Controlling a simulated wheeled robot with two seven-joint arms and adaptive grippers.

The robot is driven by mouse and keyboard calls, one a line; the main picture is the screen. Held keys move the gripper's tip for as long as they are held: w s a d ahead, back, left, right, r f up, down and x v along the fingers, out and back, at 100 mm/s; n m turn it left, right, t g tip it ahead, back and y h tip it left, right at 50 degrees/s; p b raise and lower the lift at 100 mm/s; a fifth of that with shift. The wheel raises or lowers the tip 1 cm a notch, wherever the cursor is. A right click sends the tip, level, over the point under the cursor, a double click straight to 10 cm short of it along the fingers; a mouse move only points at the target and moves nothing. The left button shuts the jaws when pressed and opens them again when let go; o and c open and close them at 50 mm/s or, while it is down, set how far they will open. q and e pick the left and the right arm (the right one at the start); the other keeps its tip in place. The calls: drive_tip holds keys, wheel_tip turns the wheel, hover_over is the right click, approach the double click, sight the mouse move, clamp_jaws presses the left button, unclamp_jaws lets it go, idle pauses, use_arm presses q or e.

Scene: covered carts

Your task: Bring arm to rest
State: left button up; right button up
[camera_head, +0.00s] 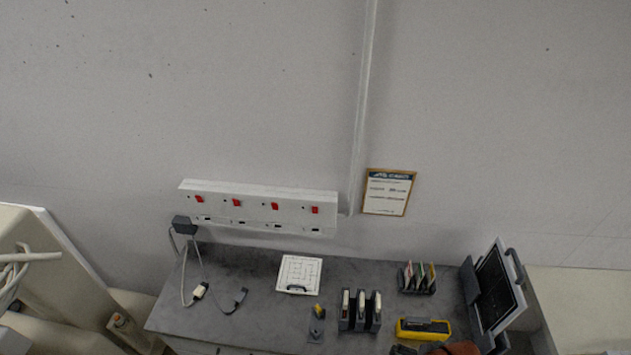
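Neither of my grippers shows clearly in the head view, and I see no arm that I can make out for sure. The grey worktop (250,262) stands against the wall at the bottom of the picture. Its front edge is cut off by the frame.
On the worktop are a white square panel (299,275), a dark rack (360,312), a small card holder (417,278), a yellow-and-black device (423,328) and a tilted screen (497,288). A white socket strip (258,207) with red switches is on the wall, with a plugged-in adapter (184,226).

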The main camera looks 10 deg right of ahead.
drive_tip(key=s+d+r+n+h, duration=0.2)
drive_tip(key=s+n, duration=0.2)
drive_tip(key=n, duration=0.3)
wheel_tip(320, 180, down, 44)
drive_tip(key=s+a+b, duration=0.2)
drive_tip(key=b, duration=1.2)
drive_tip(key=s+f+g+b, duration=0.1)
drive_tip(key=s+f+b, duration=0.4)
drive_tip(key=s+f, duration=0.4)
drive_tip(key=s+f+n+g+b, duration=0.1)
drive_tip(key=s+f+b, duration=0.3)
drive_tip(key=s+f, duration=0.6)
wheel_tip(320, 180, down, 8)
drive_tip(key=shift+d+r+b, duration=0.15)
drive_tip(key=shift+b, duration=0.25)
